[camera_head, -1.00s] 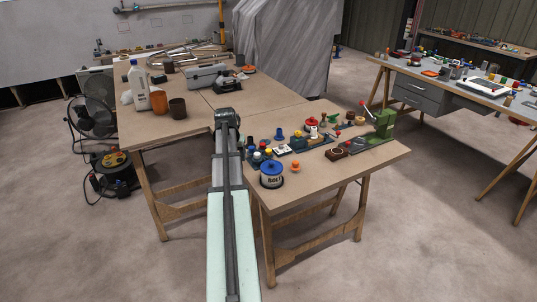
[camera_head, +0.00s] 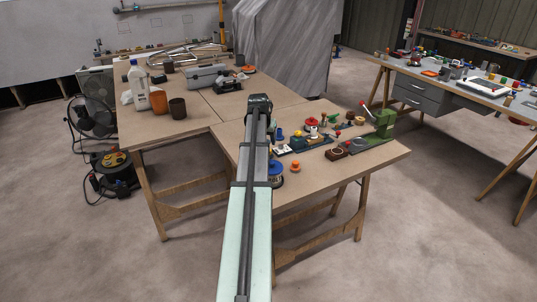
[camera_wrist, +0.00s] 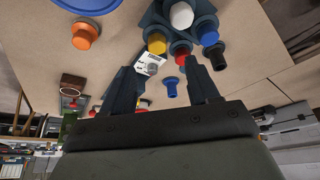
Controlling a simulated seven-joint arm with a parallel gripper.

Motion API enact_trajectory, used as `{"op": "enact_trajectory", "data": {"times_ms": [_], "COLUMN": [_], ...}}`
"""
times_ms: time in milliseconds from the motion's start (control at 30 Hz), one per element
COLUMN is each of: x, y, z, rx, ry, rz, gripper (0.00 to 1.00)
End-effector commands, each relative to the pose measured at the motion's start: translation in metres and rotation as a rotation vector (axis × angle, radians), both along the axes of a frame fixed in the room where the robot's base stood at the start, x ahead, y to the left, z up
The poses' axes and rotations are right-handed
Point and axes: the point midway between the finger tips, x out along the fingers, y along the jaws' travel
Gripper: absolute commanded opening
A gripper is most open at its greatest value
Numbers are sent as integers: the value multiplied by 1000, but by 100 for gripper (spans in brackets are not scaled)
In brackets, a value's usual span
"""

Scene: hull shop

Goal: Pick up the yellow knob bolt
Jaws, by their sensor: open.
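In the wrist view, the yellow knob bolt (camera_wrist: 157,42) sits in a dark holder (camera_wrist: 156,17) together with white, red, blue and black knobs. My gripper (camera_wrist: 160,66) is open, with its two fingers spread and nothing held between them. The yellow knob shows beyond the fingertips, nearer the left finger, and appears apart from both. In the head view my arm reaches over the near table (camera_head: 330,177) and hides this holder and the yellow knob bolt.
A blue-topped spool (camera_head: 277,168) and an orange knob (camera_head: 295,166) stand close right of my arm. A white block with a dial (camera_wrist: 150,64) and a blue knob (camera_wrist: 172,88) show between the fingers. A green press (camera_head: 383,122) stands at the table's right. The table's front right is bare.

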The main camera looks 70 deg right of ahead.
Motion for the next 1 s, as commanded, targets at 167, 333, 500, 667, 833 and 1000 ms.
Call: {"op": "enact_trajectory", "data": {"times_ms": [167, 333, 500, 667, 833, 1000], "x": [0, 0, -2, -4, -4, -4], "y": [-5, -6, -10, -17, -22, -22], "z": [-13, -17, -30, -50, -64, -64], "rx": [1, 0, 1, 1, 1, 0], "ry": [0, 0, 0, 0, 0, 0], "rz": [0, 0, 1, 1, 1, 1], "gripper": [60, 60, 60, 60, 60, 60]}}
